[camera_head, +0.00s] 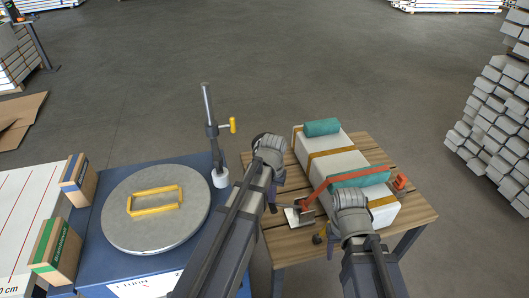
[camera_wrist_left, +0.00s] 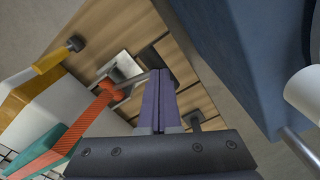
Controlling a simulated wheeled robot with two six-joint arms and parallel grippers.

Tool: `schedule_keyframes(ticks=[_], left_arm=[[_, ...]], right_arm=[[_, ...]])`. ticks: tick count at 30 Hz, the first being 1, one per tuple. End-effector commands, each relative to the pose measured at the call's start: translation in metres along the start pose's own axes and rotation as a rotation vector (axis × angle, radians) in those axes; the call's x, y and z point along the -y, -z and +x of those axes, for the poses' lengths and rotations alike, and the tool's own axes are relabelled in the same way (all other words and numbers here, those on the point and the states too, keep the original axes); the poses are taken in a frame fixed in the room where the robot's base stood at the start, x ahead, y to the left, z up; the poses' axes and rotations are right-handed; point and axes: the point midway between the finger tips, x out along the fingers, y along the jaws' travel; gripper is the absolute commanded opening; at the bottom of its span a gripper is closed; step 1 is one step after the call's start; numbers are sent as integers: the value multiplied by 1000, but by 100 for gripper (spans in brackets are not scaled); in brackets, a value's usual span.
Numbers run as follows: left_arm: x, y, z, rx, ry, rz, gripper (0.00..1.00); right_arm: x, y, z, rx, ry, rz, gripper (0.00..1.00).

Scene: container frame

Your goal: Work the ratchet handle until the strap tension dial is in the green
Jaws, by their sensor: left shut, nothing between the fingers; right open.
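The ratchet (camera_head: 299,215), a pale metal plate with an orange part, sits at the near-left side of the wooden table. In the left wrist view the ratchet (camera_wrist_left: 122,72) has a grey bar running toward my fingertips; whether they touch it I cannot tell. My left gripper (camera_wrist_left: 158,100) is shut and empty beside the ratchet; it also shows in the head view (camera_head: 273,205). An orange strap (camera_head: 325,186) runs from the ratchet over the wrapped load. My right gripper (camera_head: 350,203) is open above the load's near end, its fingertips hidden. I cannot make out the tension dial.
The pale load (camera_head: 332,160) with green pads lies across the slatted table (camera_head: 415,212). A yellow-handled piece (camera_head: 318,238) is at the near edge. To the left, a blue bench (camera_head: 90,235) carries a round grey turntable (camera_head: 115,225) and an upright post (camera_head: 211,130).

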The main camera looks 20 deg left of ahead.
Motion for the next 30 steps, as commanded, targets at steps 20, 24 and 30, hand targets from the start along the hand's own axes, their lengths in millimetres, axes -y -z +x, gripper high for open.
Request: schedule_keyframes(ticks=[20, 24, 30], left_arm=[[0, 0, -81, 0, 1, -1, 0], [0, 0, -82, 0, 1, 0, 0], [0, 0, -80, 0, 1, 0, 0]], right_arm=[[-8, -5, -81, 0, 0, 0, 50], [-8, -5, -81, 0, 0, 0, 50], [-8, -5, -80, 0, 0, 0, 50]])
